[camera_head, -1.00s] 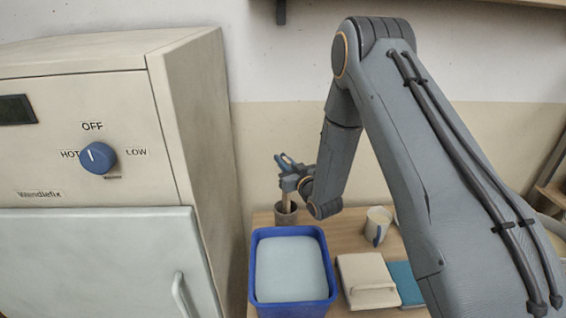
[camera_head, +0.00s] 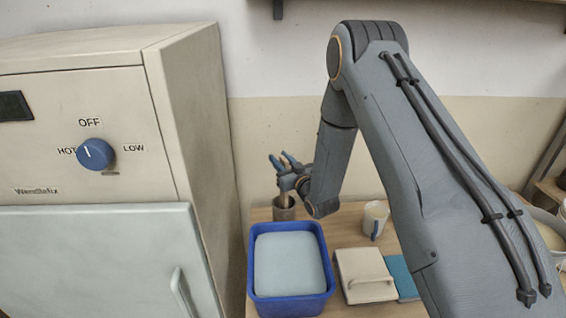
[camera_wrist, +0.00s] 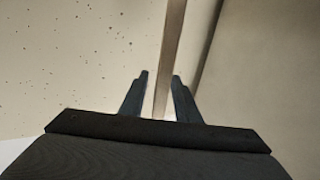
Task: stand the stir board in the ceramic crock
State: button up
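The ceramic crock (camera_head: 284,213) is a small brown pot on the table behind the blue tub. The stir board (camera_head: 286,198) is a narrow pale strip whose lower part shows at the crock's mouth and appears to stand inside it. My gripper (camera_head: 281,159) is above the crock, with its blue fingers apart. In the wrist view, the stir board (camera_wrist: 173,35) passes upright, slightly tilted, between the open fingers, with a clear gap on the left and little or none on the right. The board's bottom end is hidden in the crock.
A blue tub (camera_head: 255,302) of pale blue glaze stands in front of the crock. A cup (camera_head: 375,218), a cream lidded box (camera_head: 364,277) and a teal item (camera_head: 403,277) are to the right. A large cabinet (camera_head: 95,260) closes off the left side.

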jog(key=shift+r, duration=0.2)
jog(key=s+d+m+g+h+b, duration=0.25)
jog(key=s+d+g+h, duration=0.4)
jog(key=s+d, duration=0.75)
jog(key=s+r+m+g, duration=0.2)
jog(key=s+g, duration=0.6)
jog(key=s, duration=1.6)
jog(key=shift+s+d+r+h+b, duration=0.2)
jog(key=shift+d+r+h+b, duration=0.15)
jog(key=shift+d+r+h, duration=0.1)
jog(key=shift+f, duration=0.2)
jog(key=shift+f+g+b, duration=0.25)
jog(key=shift+f+b, duration=0.1)
jog(key=shift+b, duration=0.05)
